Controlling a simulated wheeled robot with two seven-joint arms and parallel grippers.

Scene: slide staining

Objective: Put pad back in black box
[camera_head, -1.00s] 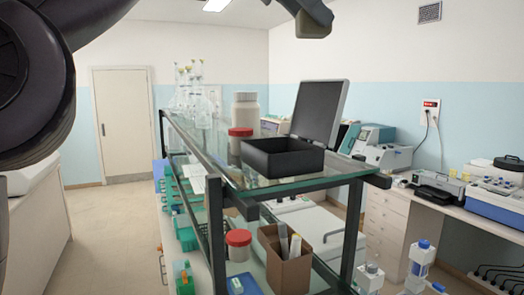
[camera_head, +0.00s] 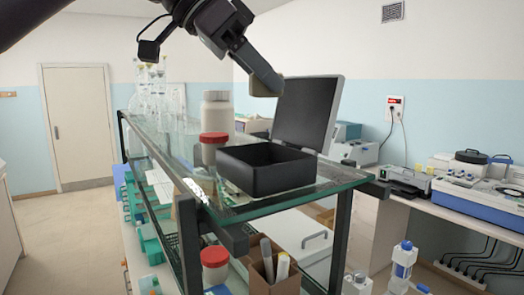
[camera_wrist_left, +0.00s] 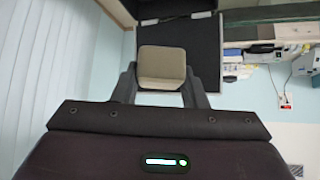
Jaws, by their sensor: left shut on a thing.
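The black box (camera_head: 266,182) stands on the upper glass shelf with its lid (camera_head: 308,112) tilted up and open at the back. My left gripper (camera_head: 262,78) is above the box, near the lid's upper left edge. It is shut on a small beige pad (camera_head: 266,88), held clear of the box. In the left wrist view the pad (camera_wrist_left: 161,68) sits between both fingers, with a dark panel (camera_wrist_left: 204,48) of the box behind it. The box's inside floor is mostly hidden by its front wall. My right gripper is not in view.
A red-lidded jar (camera_head: 211,147) and a white bottle (camera_head: 217,110) stand just left of the box. Glass flasks (camera_head: 152,100) stand farther back on the shelf. The glass shelf's front edge (camera_head: 300,202) runs close before the box.

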